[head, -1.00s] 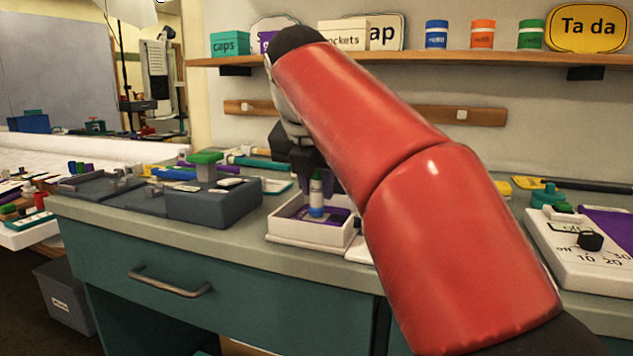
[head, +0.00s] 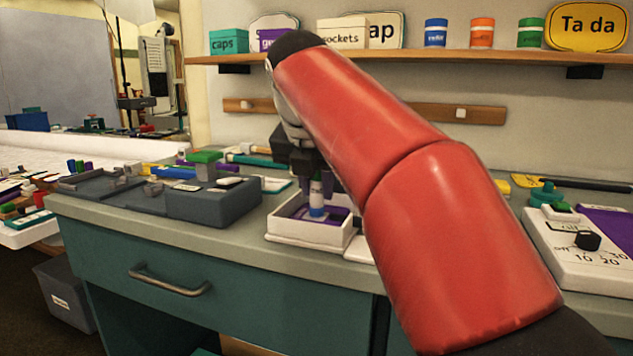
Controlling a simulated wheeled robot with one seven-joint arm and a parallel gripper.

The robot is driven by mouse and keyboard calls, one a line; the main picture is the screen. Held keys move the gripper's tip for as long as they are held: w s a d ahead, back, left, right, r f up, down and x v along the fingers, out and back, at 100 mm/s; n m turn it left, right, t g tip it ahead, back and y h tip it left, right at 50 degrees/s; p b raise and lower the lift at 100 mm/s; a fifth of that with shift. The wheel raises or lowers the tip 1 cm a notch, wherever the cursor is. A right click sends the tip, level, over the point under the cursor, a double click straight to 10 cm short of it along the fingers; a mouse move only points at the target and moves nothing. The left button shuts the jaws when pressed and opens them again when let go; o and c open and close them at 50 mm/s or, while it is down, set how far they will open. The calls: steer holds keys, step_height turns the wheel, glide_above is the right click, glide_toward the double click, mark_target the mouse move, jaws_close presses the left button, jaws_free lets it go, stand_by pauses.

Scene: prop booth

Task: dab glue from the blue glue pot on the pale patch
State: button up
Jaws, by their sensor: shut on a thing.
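My gripper (head: 310,172) points down over a white open-topped tray (head: 308,234) on the bench. It is shut on the upper part of a slim white tube with a blue lower end (head: 316,196). The tube stands upright inside the tray, near the purple lining. I cannot tell whether it touches the bottom, or whether it is the blue glue pot. A blue and white jar (head: 435,33) also stands on the shelf; its label is unreadable. I cannot make out the pale patch.
A dark grey block unit (head: 215,205) stands left of the tray. A white dial box (head: 580,255) lies to the right. The wall shelf (head: 400,58) above holds boxes, signs and jars. My red arm hides the bench's middle right.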

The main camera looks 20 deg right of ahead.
steer(key=shift+s+a, duration=0.15)
steer(key=shift+s, duration=0.05)
steer(key=shift+s+a, duration=0.15)
steer(key=shift+s, duration=0.1)
steer(key=shift+w+p, duration=0.2)
steer(key=shift+p, duration=0.15)
steer(key=shift+w+d, duration=0.3)
steer(key=shift+s, duration=0.15)
steer(key=shift+s+a+p, duration=0.3)
steer(key=shift+w+d+p, duration=0.3)
steer(key=shift+w+p, duration=0.1)
steer(key=shift+p, duration=0.1)
